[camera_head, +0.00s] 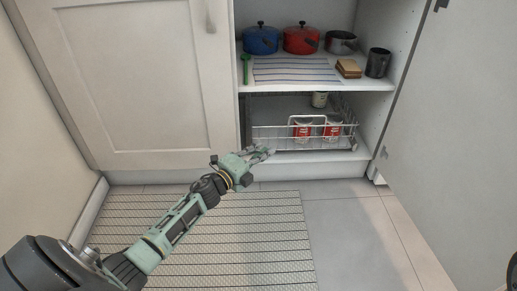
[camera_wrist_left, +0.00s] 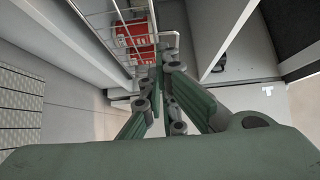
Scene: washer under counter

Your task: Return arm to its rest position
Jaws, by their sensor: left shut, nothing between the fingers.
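My left arm comes in from the lower left over the floor mat in the head view. Its green gripper (camera_head: 262,153) is in front of the wire pull-out basket (camera_head: 270,134) in the lower part of the open cupboard. In the left wrist view the gripper's fingers (camera_wrist_left: 160,58) are closed together with nothing between them. The wire basket (camera_wrist_left: 101,42) is close beside them, with red-labelled cans (camera_wrist_left: 138,48) behind its bars. I cannot tell whether the fingertips touch the basket. My right gripper is not in view.
The cupboard shelf (camera_head: 330,86) holds a blue pot (camera_head: 261,40), a red pot (camera_head: 300,40), a saucepan (camera_head: 341,42) and a dark mug (camera_head: 378,63). The open door (camera_head: 450,110) stands at the right. A striped mat (camera_head: 230,245) covers the floor; bare tiles (camera_head: 360,235) lie right of it.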

